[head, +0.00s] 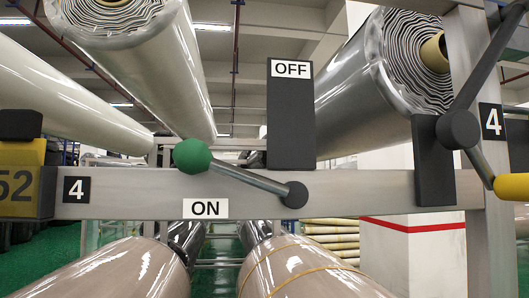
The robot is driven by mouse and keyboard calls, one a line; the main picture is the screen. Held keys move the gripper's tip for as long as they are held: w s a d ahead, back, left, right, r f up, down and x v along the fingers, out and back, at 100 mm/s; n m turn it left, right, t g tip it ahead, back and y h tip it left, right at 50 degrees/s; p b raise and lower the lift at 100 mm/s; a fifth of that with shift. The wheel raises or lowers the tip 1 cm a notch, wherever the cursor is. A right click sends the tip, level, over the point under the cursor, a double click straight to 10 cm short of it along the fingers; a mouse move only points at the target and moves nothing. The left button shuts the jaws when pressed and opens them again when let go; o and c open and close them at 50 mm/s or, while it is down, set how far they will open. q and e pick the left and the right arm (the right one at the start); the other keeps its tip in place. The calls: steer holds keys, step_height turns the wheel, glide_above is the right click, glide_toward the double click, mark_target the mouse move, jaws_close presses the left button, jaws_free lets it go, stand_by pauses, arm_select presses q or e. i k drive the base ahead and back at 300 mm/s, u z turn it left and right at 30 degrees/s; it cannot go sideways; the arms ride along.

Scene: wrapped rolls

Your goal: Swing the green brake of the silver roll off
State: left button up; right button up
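The green brake has a green ball knob (192,156) on a metal lever (245,178). The lever runs from a dark round pivot (295,195) on the grey rack beam (355,193) to the left and slightly up. The knob is just above the ON label (205,208). The OFF label (290,69) is higher up, on a dark upright plate (291,125) above the pivot. The silver roll (362,92) lies at the upper right, its layered end facing me. Neither of my grippers is in view.
A dark-hubbed spoked handle (458,130) with a yellow knob (511,187) stands at the right. A yellow and black block marked 52 (20,185) is at the left. Wrapped rolls (120,270) lie below the beam. The space before the lever looks clear.

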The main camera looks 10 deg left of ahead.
mark_target(192, 156)
steer(key=z, duration=1.2)
steer(key=k, duration=0.7)
steer(key=u, duration=1.3)
steer(key=i, duration=0.5)
